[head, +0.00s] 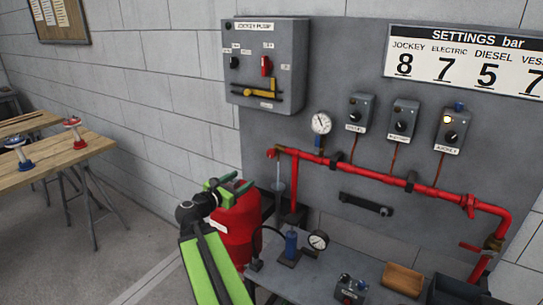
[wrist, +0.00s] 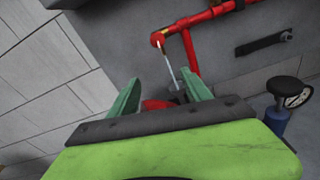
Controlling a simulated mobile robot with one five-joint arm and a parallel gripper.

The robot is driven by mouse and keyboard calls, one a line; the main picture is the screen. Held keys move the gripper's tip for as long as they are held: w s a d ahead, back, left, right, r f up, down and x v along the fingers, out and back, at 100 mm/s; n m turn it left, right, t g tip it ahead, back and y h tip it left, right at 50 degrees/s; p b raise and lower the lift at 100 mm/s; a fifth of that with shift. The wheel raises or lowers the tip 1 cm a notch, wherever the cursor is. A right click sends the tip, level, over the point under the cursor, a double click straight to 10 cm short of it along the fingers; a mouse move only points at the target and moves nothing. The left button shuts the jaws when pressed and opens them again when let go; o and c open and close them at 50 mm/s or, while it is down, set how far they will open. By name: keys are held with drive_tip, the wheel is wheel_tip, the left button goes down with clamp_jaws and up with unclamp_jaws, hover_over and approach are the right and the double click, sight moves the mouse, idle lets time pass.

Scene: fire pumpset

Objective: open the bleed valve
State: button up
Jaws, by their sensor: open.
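A valve with a brass body (head: 493,243) and a red lever (head: 470,246) sits on the pipe's right downward leg in the head view. The lever lies crosswise to the pipe. At the pipe's left end is a red fitting (head: 272,153) with a thin pale rod or tube below it. This fitting also shows in the wrist view (wrist: 157,39). No label tells which is the bleed valve. My gripper (head: 230,186) is open and appears in front of the red tank's top, left of the pipe. In the wrist view its jaws (wrist: 162,95) are apart, with nothing held.
The red tank (head: 238,225) stands beside my gripper. A grey bench (head: 315,268) carries a blue pump (head: 291,245), a gauge (head: 318,240) and a wooden box (head: 403,279). The jockey pump panel (head: 266,65) hangs above. A wooden table (head: 50,155) stands at left.

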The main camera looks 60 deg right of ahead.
sight(270, 155)
drive_tip(key=shift+n+h, duration=0.5)
drive_tip(key=shift+n, duration=0.4)
drive_tip(key=d, duration=0.6)
drive_tip(key=d+r, duration=0.1)
drive_tip(key=d, duration=0.5)
drive_tip(key=s+d+r, duration=0.1)
drive_tip(key=d, duration=0.6)
